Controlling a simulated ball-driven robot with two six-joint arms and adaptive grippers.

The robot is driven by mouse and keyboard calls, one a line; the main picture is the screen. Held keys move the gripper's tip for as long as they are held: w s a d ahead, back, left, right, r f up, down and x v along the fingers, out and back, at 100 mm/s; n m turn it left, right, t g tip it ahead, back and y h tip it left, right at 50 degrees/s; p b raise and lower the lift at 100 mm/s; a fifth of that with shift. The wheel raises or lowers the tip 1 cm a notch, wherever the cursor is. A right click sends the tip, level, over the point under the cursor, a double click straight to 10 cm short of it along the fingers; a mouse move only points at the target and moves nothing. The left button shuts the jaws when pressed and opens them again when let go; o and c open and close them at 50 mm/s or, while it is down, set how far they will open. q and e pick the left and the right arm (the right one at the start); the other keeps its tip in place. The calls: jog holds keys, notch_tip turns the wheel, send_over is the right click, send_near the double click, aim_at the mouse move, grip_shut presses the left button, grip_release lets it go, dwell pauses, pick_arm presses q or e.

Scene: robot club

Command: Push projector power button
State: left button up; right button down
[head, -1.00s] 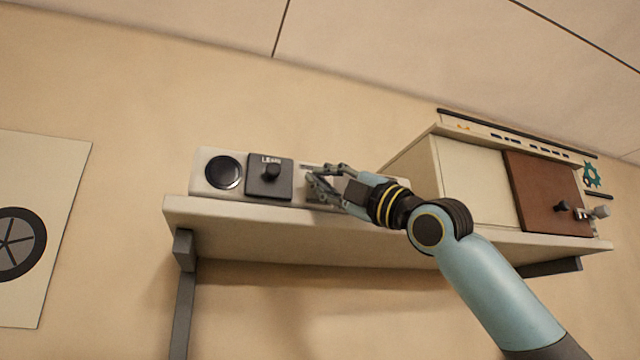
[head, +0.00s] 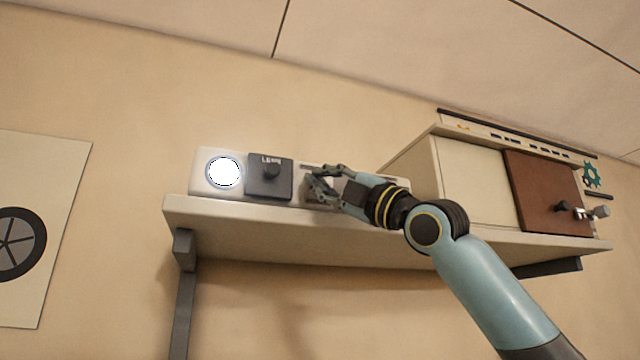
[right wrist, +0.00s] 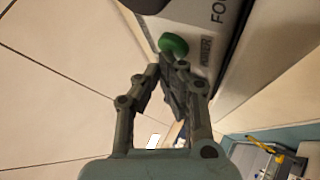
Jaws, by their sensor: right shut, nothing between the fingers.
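The projector (head: 201,188) is a white box on a wall shelf. Its round lens (head: 224,172) at the left end glows bright white. The green power button (right wrist: 173,44) shows in the right wrist view, next to a label that seems to read POWER. My right gripper (head: 314,182) is shut and empty at the projector's front, right of the knob panel. In the right wrist view its fingertips (right wrist: 168,62) are right at the button; I cannot tell if they touch it. My left gripper is not in view.
The shelf (head: 300,225) runs under the projector. A cream cabinet (head: 470,185) with a brown sliding panel (head: 545,195) stands on its right part. A poster with a wheel (head: 60,170) hangs on the wall at the left.

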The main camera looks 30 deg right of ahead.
jog(key=shift+s, duration=0.35)
jog(key=shift+s+a+b, duration=0.25)
jog(key=shift+s+b, duration=0.3)
jog(key=shift+s, duration=0.4)
jog(key=shift+s+a+b, duration=0.25)
jog(key=shift+s+b, duration=0.25)
jog(key=shift+s, duration=0.45)
jog(key=shift+s+a+b, duration=0.25)
jog(key=shift+s+b, duration=0.3)
jog(key=shift+s, duration=0.4)
